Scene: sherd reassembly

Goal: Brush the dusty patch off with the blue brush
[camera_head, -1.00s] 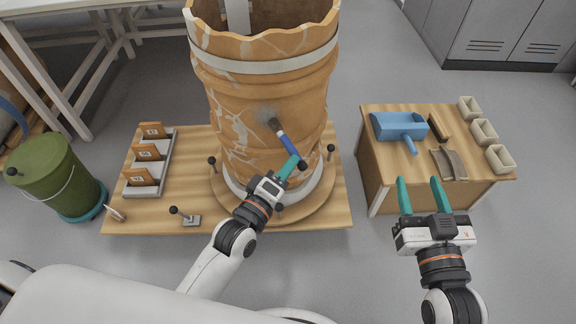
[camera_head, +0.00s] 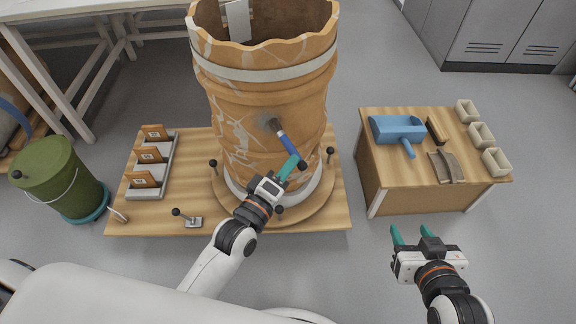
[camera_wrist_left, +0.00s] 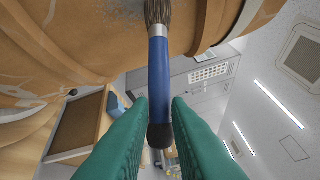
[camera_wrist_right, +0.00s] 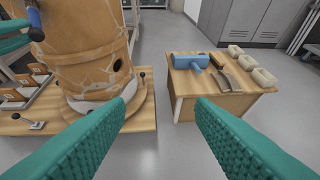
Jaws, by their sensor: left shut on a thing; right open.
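The blue brush (camera_head: 289,144) is held by its handle in my left gripper (camera_head: 292,165), in front of the big jar. Its dark bristles touch or nearly touch the grey dusty patch (camera_head: 265,121) on the jar's (camera_head: 230,95) front wall. In the left wrist view the brush (camera_wrist_left: 159,85) stands between the teal fingers, bristles at the wall beside the grey dust (camera_wrist_left: 120,12). My right gripper (camera_head: 411,233) is open and empty in front of the side table. In the right wrist view its fingers (camera_wrist_right: 165,110) are wide apart.
The jar stands on a round turntable (camera_head: 228,205) with several black-knobbed posts around it. A rack (camera_head: 152,193) of sherds is at left, beside a green bucket (camera_head: 55,175).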

